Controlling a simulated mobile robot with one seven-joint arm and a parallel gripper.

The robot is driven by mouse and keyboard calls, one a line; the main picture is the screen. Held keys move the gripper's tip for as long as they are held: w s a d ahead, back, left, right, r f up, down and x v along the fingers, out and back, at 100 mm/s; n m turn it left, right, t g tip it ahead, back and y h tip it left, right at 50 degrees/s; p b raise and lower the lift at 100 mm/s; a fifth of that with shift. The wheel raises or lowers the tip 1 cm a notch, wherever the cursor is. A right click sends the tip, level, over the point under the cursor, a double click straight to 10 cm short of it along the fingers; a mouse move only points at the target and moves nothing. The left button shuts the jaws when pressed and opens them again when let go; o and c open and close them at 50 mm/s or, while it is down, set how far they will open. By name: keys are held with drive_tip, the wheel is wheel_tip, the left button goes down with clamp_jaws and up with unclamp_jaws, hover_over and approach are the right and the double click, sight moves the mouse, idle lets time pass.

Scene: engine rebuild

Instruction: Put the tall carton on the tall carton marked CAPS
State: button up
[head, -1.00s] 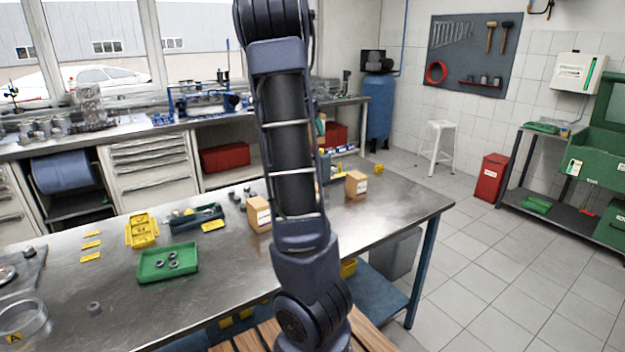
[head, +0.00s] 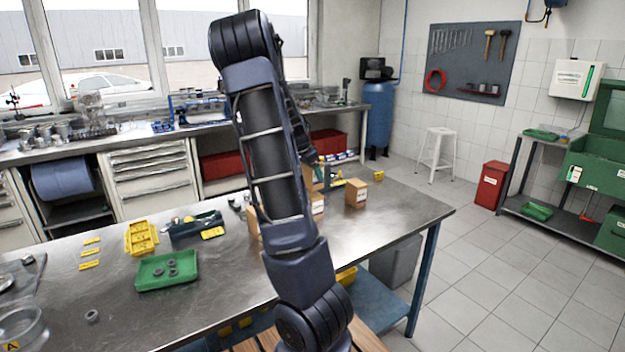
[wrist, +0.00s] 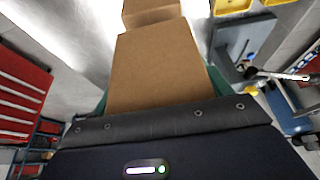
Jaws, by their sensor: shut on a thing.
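My gripper (head: 308,153) is partly hidden behind my arm in the head view. It is shut on a brown carton (head: 312,178), whose plain face fills the middle of the wrist view (wrist: 158,72). Just below the held carton in the head view is another carton (head: 317,204) with a white label, standing on the bench. I cannot tell whether the two touch. A further carton (head: 253,223) is mostly hidden behind my arm. Another labelled carton (head: 357,193) stands to the right. The label words are too small to read, so CAPS cannot be made out.
The steel bench (head: 395,215) is clear towards its right corner. A green tray (head: 167,270) with small rings, a yellow tray (head: 141,237) and a dark tool tray (head: 192,224) lie at left. In the wrist view, another carton face (wrist: 150,12) lies beyond the held one.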

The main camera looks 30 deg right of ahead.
drive_tip(key=shift+f, duration=1.45)
drive_tip(key=shift+f, duration=0.1)
drive_tip(key=o, duration=1.2)
drive_tip(key=shift+c, duration=0.2)
drive_tip(key=v, duration=1.1)
drive_tip(key=s+a+r+n+t+y, duration=0.2)
drive_tip(key=s+a+n, duration=0.7)
drive_tip(key=s+a, duration=0.5)
drive_tip(key=s+a+r+n+t+y, duration=0.2)
drive_tip(key=s+a+n, duration=0.7)
drive_tip(key=s+a, duration=0.5)
drive_tip(key=shift+a+r+t+y, duration=0.3)
drive_tip(key=shift+a+r, duration=0.05)
drive_tip(key=shift+a, duration=0.6)
